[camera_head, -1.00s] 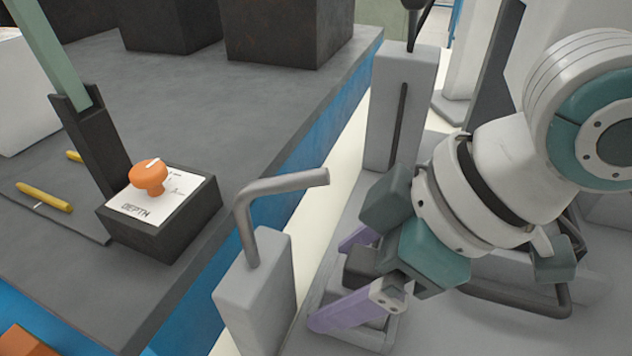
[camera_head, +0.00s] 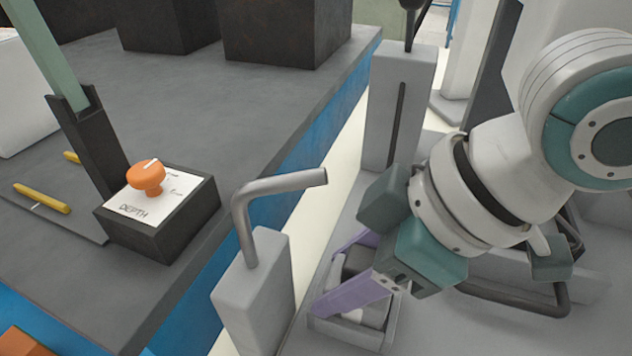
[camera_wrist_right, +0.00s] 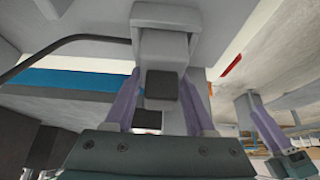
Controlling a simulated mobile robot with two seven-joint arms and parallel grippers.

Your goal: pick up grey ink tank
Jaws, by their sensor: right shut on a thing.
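The grey ink tank, with a dark top (camera_head: 356,262), stands in a small grey holder (camera_head: 378,340). My right gripper (camera_head: 342,268) reaches down from the right with its purple fingers on either side of the tank and is shut on it. In the right wrist view the fingers (camera_wrist_right: 162,105) flank the grey tank with its dark square part (camera_wrist_right: 162,85). The fingers and wrist hide much of the tank. Part of my left gripper (camera_wrist_right: 265,125), a purple finger on a teal body, shows at the right of the wrist view; its opening cannot be told.
A grey post with a bent metal rod (camera_head: 285,188) stands just left of the holder. A taller slotted post (camera_head: 398,110) stands behind. On the dark grey bench (camera_head: 215,110) at left are a black box with an orange knob (camera_head: 147,177) and a yellow crayon-like stick (camera_head: 42,198).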

